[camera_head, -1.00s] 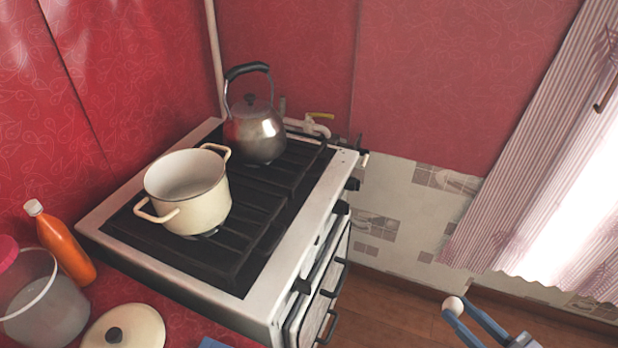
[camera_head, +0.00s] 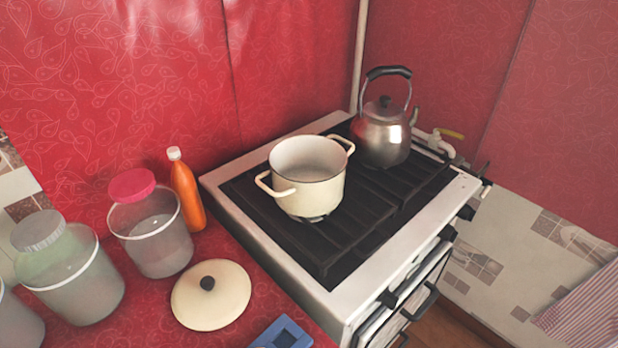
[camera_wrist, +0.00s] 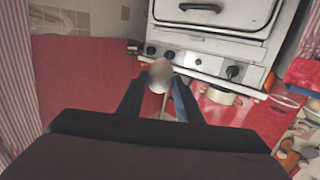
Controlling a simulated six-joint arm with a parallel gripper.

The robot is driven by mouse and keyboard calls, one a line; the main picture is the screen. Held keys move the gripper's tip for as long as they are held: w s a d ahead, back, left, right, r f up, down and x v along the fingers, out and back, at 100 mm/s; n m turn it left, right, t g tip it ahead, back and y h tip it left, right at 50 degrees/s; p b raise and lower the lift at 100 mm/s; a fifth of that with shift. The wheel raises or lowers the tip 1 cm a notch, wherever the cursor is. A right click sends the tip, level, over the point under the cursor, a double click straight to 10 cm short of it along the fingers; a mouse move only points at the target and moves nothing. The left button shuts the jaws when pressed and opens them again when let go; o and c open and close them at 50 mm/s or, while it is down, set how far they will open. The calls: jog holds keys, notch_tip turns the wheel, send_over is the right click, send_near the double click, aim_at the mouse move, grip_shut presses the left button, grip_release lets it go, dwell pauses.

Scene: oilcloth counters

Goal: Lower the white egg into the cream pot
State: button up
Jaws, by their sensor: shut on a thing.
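The cream pot (camera_head: 308,190) stands upright and uncovered on the black stove grate, with a handle on each side. I see no contents from this angle. My gripper (camera_wrist: 160,84) shows only in the wrist view, where its blue fingers are shut on the white egg (camera_wrist: 161,73). The egg is held at the fingertips, apart from the pot. A cream pot side (camera_wrist: 221,96) shows beyond the stove's knobs in the wrist view, right of the egg. The head view shows neither gripper nor egg.
A steel kettle (camera_head: 384,137) stands behind the pot on the stove (camera_head: 411,236). Left of the stove are an orange bottle (camera_head: 186,193), a pink-lidded jar (camera_head: 156,247), a green-tinted jar (camera_head: 78,285), a cream lid (camera_head: 211,296) and a blue object (camera_head: 282,334).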

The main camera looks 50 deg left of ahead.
jog(key=s+a+r+p, duration=0.2)
jog(key=a+r+p, duration=0.5)
jog(key=a, duration=1.2)
jog(key=s+a+r+p, duration=0.2)
jog(key=a+r+p, duration=0.5)
jog(key=a+r, duration=0.5)
jog(key=s+a+r+p, duration=0.3)
jog(key=a+r+p, duration=0.4)
jog(key=a, duration=2)
notch_tip(320, 180, up, 3)
jog(key=shift+w+a, duration=0.1)
jog(key=shift+b+x, duration=0.5)
jog(key=shift+x, duration=0.35)
